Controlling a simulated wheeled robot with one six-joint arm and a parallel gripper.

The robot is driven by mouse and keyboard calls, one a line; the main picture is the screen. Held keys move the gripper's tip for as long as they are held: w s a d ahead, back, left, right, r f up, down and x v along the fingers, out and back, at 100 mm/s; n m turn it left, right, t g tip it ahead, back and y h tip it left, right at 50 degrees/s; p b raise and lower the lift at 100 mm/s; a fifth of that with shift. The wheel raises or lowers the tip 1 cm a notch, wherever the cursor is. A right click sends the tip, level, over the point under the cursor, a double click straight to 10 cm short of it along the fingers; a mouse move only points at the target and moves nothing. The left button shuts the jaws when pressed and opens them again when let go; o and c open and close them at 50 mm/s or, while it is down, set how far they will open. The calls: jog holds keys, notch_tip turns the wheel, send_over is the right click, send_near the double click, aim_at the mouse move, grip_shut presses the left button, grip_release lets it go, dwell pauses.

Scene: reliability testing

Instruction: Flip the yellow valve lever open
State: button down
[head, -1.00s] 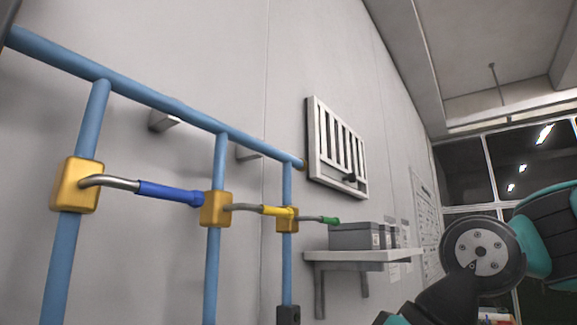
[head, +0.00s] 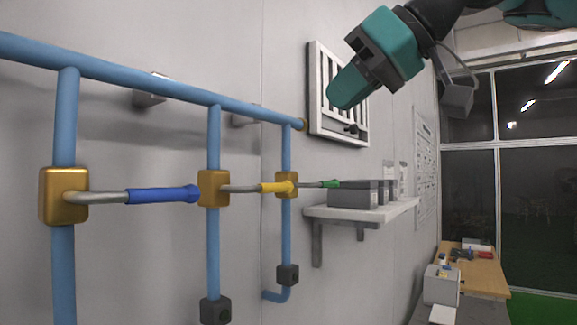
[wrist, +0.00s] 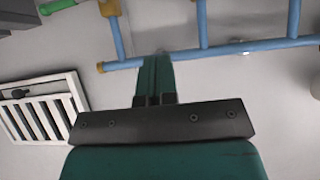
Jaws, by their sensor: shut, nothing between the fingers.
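The yellow valve lever (head: 275,188) sticks out sideways to the right from the middle brass valve block (head: 213,188), roughly level, its tip near the right brass block (head: 286,185). The blue lever (head: 162,195) and the green lever (head: 330,184) also lie roughly level on their pipes. My gripper (head: 342,98) is above and to the right of the yellow lever, in front of the wall vent, apart from every lever. Its teal fingers are together and empty, as the wrist view (wrist: 154,62) also shows.
Blue pipes (head: 150,82) run along the grey wall. A white slatted vent (head: 318,85) is behind my gripper. A white shelf (head: 350,213) holds grey boxes (head: 352,194) right of the valves. A wooden table (head: 485,275) stands farther right. The space before the levers looks free.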

aim_at(260, 188)
jog(key=s+d+f+b+x, duration=0.1)
jog(key=f+b+x, duration=0.1)
jog(key=x, duration=1)
jog(key=shift+w+f+b, duration=0.2)
jog(key=shift+f+b, duration=0.1)
jog(key=shift+b, duration=0.3)
jog(key=shift+s+a, duration=0.1)
jog(key=shift+a, duration=0.15)
